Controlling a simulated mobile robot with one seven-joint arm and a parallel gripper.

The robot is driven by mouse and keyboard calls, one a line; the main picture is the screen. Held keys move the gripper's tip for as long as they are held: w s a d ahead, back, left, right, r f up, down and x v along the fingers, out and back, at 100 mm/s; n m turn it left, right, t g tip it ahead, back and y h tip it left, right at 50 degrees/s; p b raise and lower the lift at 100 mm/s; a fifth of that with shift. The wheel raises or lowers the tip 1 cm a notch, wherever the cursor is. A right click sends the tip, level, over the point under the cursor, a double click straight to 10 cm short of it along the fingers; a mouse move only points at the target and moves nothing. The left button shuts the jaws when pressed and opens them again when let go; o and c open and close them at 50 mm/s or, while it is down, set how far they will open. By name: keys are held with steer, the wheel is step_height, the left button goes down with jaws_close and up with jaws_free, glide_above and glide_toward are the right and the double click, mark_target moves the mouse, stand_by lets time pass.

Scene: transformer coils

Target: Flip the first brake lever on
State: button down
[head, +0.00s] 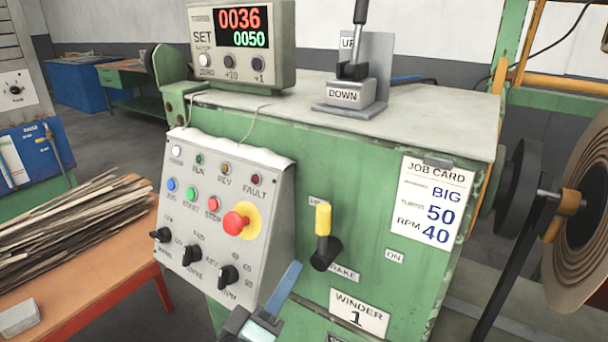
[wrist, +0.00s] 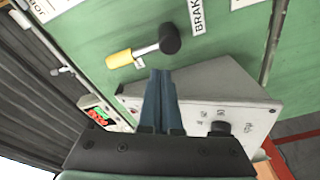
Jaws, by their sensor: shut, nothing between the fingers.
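The brake lever (head: 322,222) is on the green front of the machine marked WINDER 1. Its yellow handle points up from a black hub, with an ON label (head: 394,256) to its right and a BRAKE label (head: 344,271) below. In the wrist view the lever (wrist: 120,59) lies just beyond the fingertips, handle towards the left. My gripper (head: 295,268) is below and left of the lever in the head view, its blue fingers (wrist: 162,75) together and empty. It appears apart from the lever. The label at the handle's upper left is partly hidden by the handle.
The sloped control box (head: 225,215) with buttons, knobs and a red emergency stop (head: 235,222) juts out left of the lever, close to my gripper. A job card (head: 435,200) hangs at the right. An UP/DOWN lever (head: 352,75) stands on top.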

mark_target(328, 231)
steer(key=s+a+r+n+p, duration=0.1)
steer(key=s+r+n+p, duration=0.2)
steer(key=p, duration=1)
step_height(328, 231, up, 4)
steer(key=shift+a+f+n+g+h, duration=0.1)
steer(key=shift+a+n+g+h, duration=0.3)
steer(key=shift+n, duration=0.3)
steer(key=shift+s, duration=0.1)
steer(key=p+x, duration=0.2)
steer(key=x, duration=0.8)
steer(key=shift+s+d+m+b, duration=0.2)
steer(key=shift+m+b, duration=0.15)
steer(key=shift+m, duration=0.05)
